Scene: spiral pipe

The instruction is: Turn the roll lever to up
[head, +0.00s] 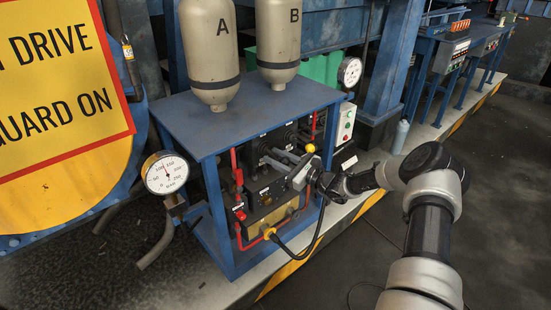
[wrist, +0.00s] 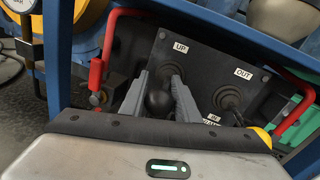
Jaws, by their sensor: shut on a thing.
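The roll lever shows in the wrist view as a black ball knob (wrist: 157,103) in front of a dark round boot on the black panel (wrist: 205,68). An "UP" label (wrist: 181,48) sits above that boot. My gripper (wrist: 160,88) has one grey finger on each side of the knob and is shut on it. In the head view my gripper (head: 276,158) reaches in from the right under the blue table top, and the knob is hidden there. The label below this lever is hidden, and I cannot tell the lever's exact angle.
A second lever with a yellow knob (wrist: 263,137) and an "OUT" label (wrist: 243,74) is close on the right. Red pipes (wrist: 101,60) flank the panel. The blue table (head: 245,100) overhangs it, carrying tanks A (head: 210,60) and B (head: 278,45). Floor at right is open.

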